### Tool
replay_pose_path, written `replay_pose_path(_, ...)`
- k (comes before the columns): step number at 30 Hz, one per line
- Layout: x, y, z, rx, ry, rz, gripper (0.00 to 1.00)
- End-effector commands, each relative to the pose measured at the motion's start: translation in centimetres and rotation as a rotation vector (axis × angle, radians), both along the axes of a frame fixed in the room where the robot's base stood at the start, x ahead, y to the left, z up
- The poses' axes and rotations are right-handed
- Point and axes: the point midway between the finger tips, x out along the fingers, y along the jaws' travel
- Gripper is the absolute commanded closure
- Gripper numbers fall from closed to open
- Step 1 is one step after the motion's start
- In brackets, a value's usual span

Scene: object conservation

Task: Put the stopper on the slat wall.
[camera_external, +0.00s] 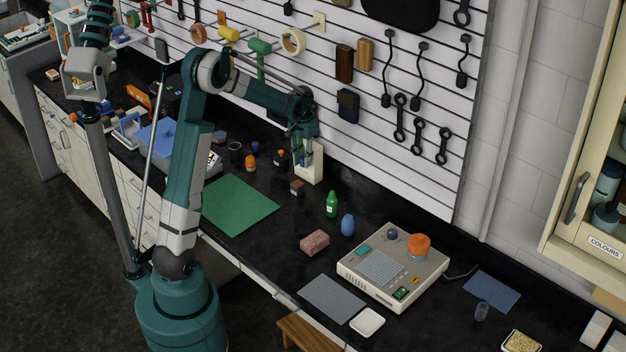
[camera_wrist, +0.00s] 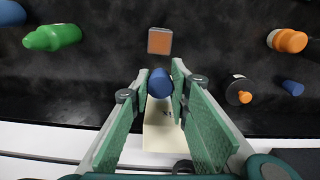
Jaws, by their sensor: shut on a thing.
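My gripper (camera_external: 304,142) is low over the counter, close to the slat wall (camera_external: 440,185). In the wrist view, my gripper (camera_wrist: 160,82) is shut on a small blue rounded piece, likely the stopper (camera_wrist: 160,84), between its green-padded fingers. The blue piece cannot be made out there. Whether it touches the box is unclear.
A small brown-orange block (camera_external: 297,188), a green bottle (camera_external: 332,206) and a blue egg-like thing (camera_external: 348,225) stand nearby. Small jars (camera_wrist: 239,91) are on the other side. Tools, blocks and tape hang on the wall. A green mat (camera_external: 233,205) lies in front.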

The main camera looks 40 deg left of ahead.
Motion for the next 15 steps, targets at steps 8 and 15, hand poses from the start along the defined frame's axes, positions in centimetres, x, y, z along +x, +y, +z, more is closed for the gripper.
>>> replay_pose_path(8, -1.5, 6.8, 0.6, 0.0, 0.0, 0.031, 0.9)
replay_pose_path(15, -3.4, 13.0, 1.2, -0.001, 0.0, 0.056, 0.9)
